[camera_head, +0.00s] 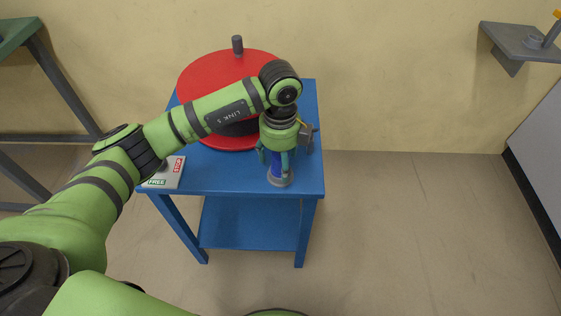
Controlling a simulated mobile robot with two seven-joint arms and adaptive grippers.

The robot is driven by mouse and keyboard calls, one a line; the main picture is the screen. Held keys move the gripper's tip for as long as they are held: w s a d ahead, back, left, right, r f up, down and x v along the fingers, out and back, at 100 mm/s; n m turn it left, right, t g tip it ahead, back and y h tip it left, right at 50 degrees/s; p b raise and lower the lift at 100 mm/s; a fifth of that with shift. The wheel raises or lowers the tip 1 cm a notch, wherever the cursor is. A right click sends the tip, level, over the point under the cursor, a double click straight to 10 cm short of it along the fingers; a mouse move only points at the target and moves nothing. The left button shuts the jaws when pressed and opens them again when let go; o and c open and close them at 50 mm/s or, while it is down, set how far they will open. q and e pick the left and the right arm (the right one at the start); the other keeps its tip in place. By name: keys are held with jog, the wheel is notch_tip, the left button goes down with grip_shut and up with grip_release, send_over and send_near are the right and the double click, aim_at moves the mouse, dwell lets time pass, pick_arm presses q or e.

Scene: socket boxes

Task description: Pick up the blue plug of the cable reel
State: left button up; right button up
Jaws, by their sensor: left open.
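The cable reel (222,68) is a large red drum with a dark knob on top, standing on a blue table (228,184). My left arm crosses in front of it and hides part of it. The blue plug (277,166) stands at the table's front right, with a grey lower end near the tabletop. My left gripper (276,162) points down over the plug. Its fingers are open, one on each side of the plug, and I cannot tell whether they touch it. My right gripper is not in view.
A small white and grey box (165,172) with red and green labels lies at the table's front left. A green-topped table (16,34) stands at the far left. A grey wall shelf (524,42) is at the upper right. The floor right of the table is clear.

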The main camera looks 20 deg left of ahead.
pick_arm(q)
jog(key=shift+f, duration=0.45)
grip_shut()
jog(key=shift+r, duration=0.15)
